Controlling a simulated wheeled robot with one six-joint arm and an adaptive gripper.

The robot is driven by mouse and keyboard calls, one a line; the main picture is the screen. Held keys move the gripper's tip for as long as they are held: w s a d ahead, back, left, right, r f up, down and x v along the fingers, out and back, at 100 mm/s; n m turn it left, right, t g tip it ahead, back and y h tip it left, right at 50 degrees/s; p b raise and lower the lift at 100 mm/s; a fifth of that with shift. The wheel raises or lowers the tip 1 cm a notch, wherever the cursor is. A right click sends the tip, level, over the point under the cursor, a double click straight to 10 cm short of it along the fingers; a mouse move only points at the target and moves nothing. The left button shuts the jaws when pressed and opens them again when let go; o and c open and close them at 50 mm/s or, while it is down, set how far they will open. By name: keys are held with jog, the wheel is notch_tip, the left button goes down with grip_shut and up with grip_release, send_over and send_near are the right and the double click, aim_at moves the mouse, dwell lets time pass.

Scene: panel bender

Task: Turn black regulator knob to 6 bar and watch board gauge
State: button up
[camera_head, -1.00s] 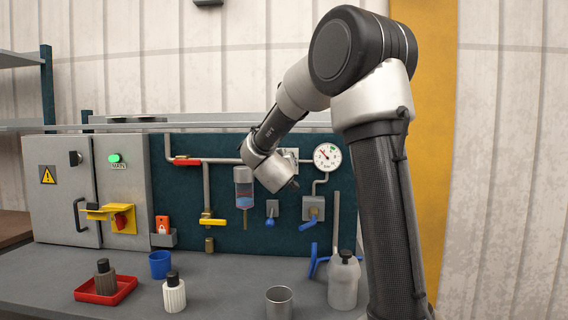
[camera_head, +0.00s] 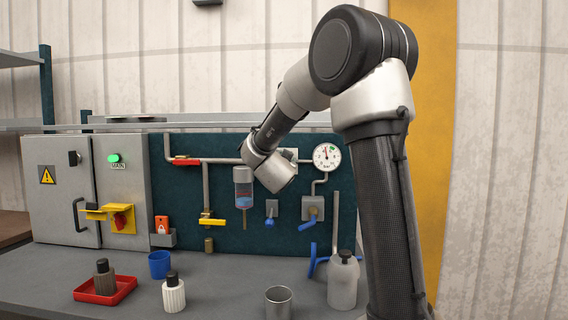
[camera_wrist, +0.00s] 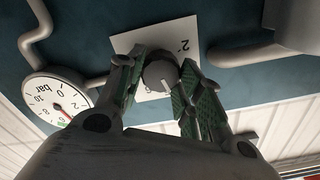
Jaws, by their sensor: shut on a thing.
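The regulator knob (camera_wrist: 158,75) sits in front of a white plate (camera_wrist: 125,42) with printed digits in the wrist view. It looks dark grey with a lighter rim. My gripper (camera_wrist: 163,72) is shut on it, one finger on each side. In the head view my wrist hides the knob and the gripper fingers; a bit of the plate (camera_head: 292,154) shows. The round white board gauge (camera_head: 326,157) has its needle pointing nearly straight up, a little left, near the green mark. The gauge also shows tilted in the wrist view (camera_wrist: 50,98); the exact reading is too small to tell.
Pipes, blue-handled valves (camera_head: 308,223) and a filter bowl (camera_head: 243,188) surround my wrist on the dark board. A grey bottle (camera_head: 342,284), metal cup (camera_head: 279,302), white bottle (camera_head: 174,295), blue cup (camera_head: 160,265) and red tray (camera_head: 124,291) stand on the bench.

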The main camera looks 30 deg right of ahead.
jog(key=m, duration=1)
jog(key=shift+s+d+f+m, duration=0.1)
jog(key=shift+f+m, duration=0.05)
jog(key=shift+m, duration=0.15)
dwell(0.4)
jog(key=o, duration=1)
jog(key=shift+o, duration=0.2)
jog(key=v, duration=1.2)
